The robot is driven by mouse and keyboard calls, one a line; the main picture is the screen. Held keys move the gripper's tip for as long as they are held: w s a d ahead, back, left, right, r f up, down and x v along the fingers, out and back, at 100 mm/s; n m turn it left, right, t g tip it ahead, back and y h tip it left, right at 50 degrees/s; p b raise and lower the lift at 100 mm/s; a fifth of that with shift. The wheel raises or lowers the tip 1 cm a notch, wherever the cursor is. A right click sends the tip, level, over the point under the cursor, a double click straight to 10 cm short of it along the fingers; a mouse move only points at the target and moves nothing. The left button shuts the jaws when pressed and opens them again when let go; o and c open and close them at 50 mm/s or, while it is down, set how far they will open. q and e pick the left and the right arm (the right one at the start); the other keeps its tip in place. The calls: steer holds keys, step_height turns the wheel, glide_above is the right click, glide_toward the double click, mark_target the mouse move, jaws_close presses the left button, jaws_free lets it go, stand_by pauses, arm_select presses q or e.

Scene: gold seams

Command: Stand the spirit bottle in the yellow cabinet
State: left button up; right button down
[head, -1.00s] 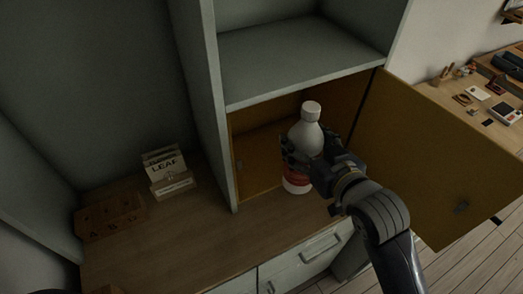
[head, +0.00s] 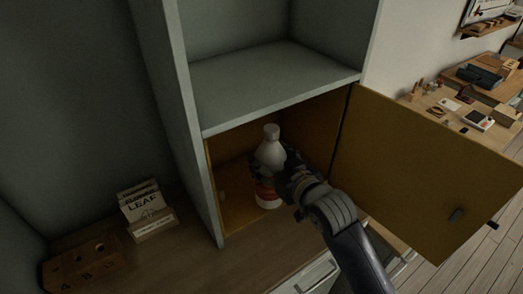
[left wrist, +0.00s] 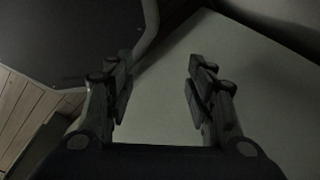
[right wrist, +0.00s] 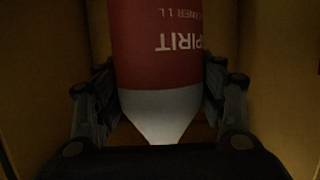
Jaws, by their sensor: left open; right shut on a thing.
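The spirit bottle (head: 270,157) is white with a red label and a white cap. It is upright inside the opening of the yellow cabinet (head: 233,181), near its floor; I cannot tell whether its base touches. My right gripper (head: 277,172) is shut on the spirit bottle from the right. In the right wrist view the bottle (right wrist: 158,45) shows upside down between the fingers (right wrist: 160,95), its label reading SPIRIT. The cabinet's yellow door (head: 425,165) stands wide open to the right. My left gripper (left wrist: 158,85) is open and empty in the left wrist view, outside the head view.
A grey shelf (head: 275,85) lies above the cabinet opening, with a grey upright panel (head: 172,100) at its left. A wooden block with holes (head: 85,265) and a box marked LEAF (head: 143,205) stand on the wooden counter (head: 190,262). A side table with small items is at the far right.

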steer(key=d+f+p+x, duration=0.1)
steer(key=p+x, duration=0.2)
steer(key=x, duration=0.5)
steer(key=shift+w+f, duration=0.2)
steer(key=shift+w, duration=0.25)
steer(key=shift+c, duration=2.4)
jaws_free()
steer(key=shift+f, duration=0.25)
arm_select(q)
steer(key=r, duration=0.3)
steer(key=shift+d+r, duration=0.3)
steer(key=shift+d, duration=0.05)
arm_select(e)
steer(key=shift+o, duration=0.5)
steer(key=shift+s, duration=0.15)
steer(key=shift+d, duration=0.1)
